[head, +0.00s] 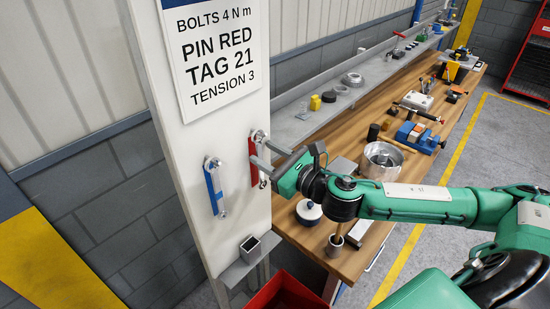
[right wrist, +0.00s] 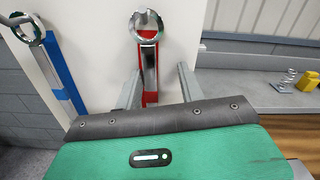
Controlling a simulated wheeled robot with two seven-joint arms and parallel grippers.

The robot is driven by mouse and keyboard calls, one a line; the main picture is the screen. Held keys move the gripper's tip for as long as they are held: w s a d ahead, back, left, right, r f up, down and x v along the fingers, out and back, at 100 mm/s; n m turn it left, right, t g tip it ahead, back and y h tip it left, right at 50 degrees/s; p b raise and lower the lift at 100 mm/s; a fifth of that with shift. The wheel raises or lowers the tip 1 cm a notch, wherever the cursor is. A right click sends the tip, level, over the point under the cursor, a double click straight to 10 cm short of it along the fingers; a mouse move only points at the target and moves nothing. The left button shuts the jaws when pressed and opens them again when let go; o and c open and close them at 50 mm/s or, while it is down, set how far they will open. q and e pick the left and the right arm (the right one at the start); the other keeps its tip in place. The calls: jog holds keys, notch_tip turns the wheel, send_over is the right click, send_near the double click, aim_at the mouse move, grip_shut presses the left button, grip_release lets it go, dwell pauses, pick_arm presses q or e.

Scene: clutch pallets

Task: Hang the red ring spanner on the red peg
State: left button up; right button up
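The red ring spanner (right wrist: 149,62) is a silver spanner in front of a red strip (right wrist: 166,62) on the white board. Its ring is at the top, around a grey peg (right wrist: 148,19), and its shaft hangs down. In the head view the red strip (head: 254,163) is partly behind my right gripper (head: 259,151). In the right wrist view the gripper (right wrist: 158,80) is open, with one finger on each side of the shaft and gaps between. The shaft's lower end is hidden by the gripper body. My left gripper is not in view.
A second silver spanner (right wrist: 41,48) hangs beside a blue strip (head: 214,190) to the left. A sign (head: 215,50) is above. A small grey box (head: 250,248) and a red bin (head: 285,293) are below. A wooden bench (head: 410,160) with tools extends right.

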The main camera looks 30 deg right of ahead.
jog(key=p+v, duration=0.5)
jog(key=v, duration=0.8)
jog(key=shift+s+d, duration=0.2)
jog(key=shift+s, duration=0.15)
dwell(0.4)
